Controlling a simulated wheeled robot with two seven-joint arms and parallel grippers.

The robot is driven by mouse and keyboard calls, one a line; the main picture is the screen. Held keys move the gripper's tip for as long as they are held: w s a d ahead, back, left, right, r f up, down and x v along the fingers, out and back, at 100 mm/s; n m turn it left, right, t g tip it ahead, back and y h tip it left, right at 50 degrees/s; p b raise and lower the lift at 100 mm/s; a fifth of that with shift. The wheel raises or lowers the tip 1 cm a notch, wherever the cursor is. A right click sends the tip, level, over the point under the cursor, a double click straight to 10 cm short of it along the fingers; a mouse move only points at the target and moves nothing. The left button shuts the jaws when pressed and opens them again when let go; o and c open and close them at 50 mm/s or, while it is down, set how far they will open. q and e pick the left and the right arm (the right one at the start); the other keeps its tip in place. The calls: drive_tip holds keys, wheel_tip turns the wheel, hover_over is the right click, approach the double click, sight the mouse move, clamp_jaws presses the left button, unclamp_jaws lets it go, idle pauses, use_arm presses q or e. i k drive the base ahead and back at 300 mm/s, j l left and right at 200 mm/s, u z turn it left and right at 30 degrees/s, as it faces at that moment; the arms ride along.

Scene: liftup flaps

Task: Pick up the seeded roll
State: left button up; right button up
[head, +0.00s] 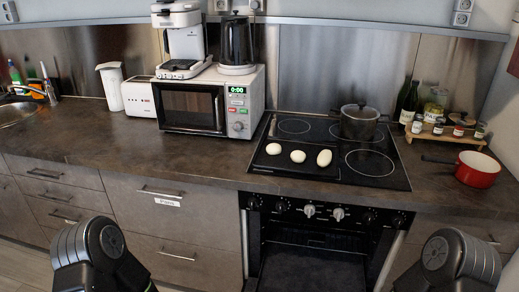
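Three small pale, rounded items lie in a row on the left front of the black cooktop (347,178). The left item (273,149) is roundish, the middle item (298,156) is roundish, and the right item (324,158) is more oval. They look like rolls or eggs. They are too small in the view to show seeds, so I cannot tell which is the seeded roll. Parts of my two arms show at the bottom left and bottom right, below the counter edge. Neither gripper is in view.
A lidded pot (359,122) stands behind the items to the right. A red pan (477,169) and a bottle rack (445,134) are further right. A microwave (212,103) stands left. The oven (315,262) below appears open. The counter (130,143) front left is clear.

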sight(274, 148)
drive_tip(key=z, duration=0.8)
drive_tip(key=j+z, duration=0.7)
drive_tip(key=z, duration=0.15)
drive_tip(key=k+j+z, duration=0.15)
drive_tip(key=j+z, duration=0.3)
drive_tip(key=k+j+z, duration=0.15)
drive_tip(key=z, duration=0.25)
drive_tip(key=k+j+z, duration=0.25)
drive_tip(key=k+j, duration=0.8)
drive_tip(key=j, duration=0.15)
